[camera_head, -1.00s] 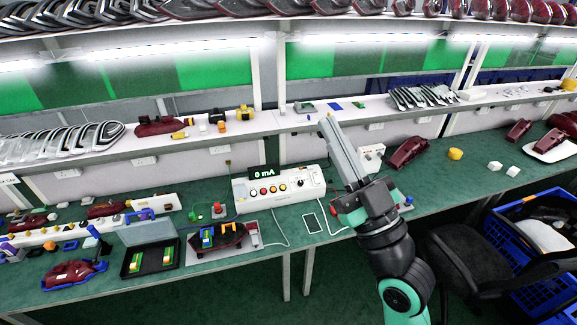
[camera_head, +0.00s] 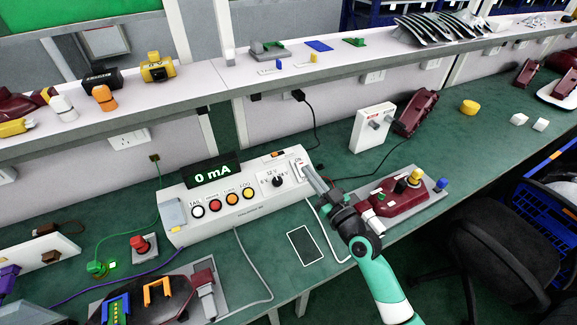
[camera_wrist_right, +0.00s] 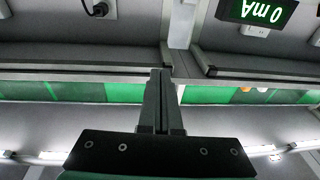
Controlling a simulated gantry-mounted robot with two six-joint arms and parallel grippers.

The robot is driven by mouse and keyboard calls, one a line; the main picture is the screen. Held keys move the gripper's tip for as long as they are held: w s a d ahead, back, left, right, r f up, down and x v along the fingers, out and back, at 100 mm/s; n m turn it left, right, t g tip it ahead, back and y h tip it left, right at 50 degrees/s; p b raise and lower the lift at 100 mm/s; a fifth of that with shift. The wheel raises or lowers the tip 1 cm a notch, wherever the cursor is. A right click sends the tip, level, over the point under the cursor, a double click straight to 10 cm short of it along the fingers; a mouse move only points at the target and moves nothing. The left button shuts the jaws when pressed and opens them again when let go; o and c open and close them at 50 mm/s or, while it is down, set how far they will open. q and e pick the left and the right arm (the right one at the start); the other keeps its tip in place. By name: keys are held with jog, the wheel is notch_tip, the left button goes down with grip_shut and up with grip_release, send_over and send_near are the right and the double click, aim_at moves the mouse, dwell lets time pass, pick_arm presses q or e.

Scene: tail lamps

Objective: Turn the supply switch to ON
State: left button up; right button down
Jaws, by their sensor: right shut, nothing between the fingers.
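The white supply box (camera_head: 240,218) stands on the green bench with a row of round buttons. Its display (camera_head: 211,173) reads 0 mA and also shows upside down in the right wrist view (camera_wrist_right: 258,12). A black selector knob (camera_head: 278,181) sits right of the buttons. The supply switch (camera_head: 298,166) is a small white part marked ON at the box's right end, partly hidden by my fingertips. My right gripper (camera_head: 309,173) is shut and empty, its tips beside the switch; I cannot tell whether they touch. Its closed fingers show in the wrist view (camera_wrist_right: 160,90). My left gripper is out of view.
A red lamp on a grey fixture (camera_head: 400,195) stands right of my arm. A red emergency button (camera_head: 139,243) sits left of the box. A shelf edge (camera_head: 190,105) runs behind and above.

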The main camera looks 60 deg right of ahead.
jog(key=s+d+f+m+g+h+b, duration=0.1)
jog(key=s+f+b, duration=0.3)
jog(key=f, duration=0.4)
jog(key=r, duration=0.1)
send_over(301, 175)
jog(key=v, duration=0.4)
jog(key=w+d+f+b, duration=0.2)
jog(key=w+b, duration=0.1)
jog(key=shift+w, duration=0.1)
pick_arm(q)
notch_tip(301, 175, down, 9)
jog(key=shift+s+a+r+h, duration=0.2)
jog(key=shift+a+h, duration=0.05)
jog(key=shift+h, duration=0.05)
